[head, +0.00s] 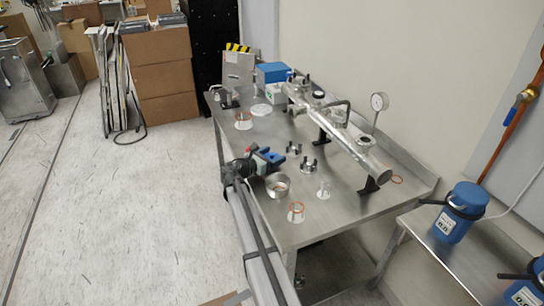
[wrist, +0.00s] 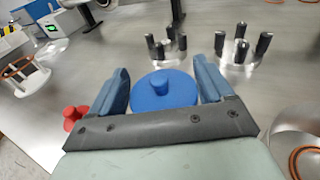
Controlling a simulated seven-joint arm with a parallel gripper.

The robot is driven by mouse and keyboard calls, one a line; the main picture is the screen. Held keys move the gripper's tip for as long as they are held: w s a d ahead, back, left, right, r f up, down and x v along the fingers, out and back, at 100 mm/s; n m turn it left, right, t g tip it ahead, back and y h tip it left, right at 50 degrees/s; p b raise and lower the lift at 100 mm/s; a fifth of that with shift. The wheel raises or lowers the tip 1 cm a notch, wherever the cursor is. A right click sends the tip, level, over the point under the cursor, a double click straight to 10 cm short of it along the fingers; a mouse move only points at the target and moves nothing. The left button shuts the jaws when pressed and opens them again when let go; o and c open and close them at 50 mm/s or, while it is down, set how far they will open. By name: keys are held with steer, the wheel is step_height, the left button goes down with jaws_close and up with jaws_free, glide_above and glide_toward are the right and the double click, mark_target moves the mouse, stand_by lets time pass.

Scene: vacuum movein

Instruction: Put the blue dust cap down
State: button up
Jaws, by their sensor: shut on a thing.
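The blue dust cap (wrist: 163,91) is a round disc with a short knob on top. In the wrist view it sits between the two blue-grey fingers of my gripper (wrist: 161,90), which is shut on it. In the head view my gripper (head: 268,158) is over the near left part of the steel table (head: 345,208). The cap cannot be told apart from the blue fingers there. Its height over the table top is unclear.
Two clamps with black posts (wrist: 239,52) (wrist: 166,45) stand just beyond the cap. A red knobbed piece (wrist: 74,117) is left of my gripper. A steel cup (head: 277,186) and glass pieces with orange rings (head: 296,212) stand nearby. A metal pipe assembly (head: 345,140) runs along the back.

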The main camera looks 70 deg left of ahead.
steer(key=shift+f, duration=0.55)
steer(key=o, duration=1)
steer(key=shift+r, duration=0.3)
steer(key=v, duration=1.2)
steer(key=shift+r, duration=0.25)
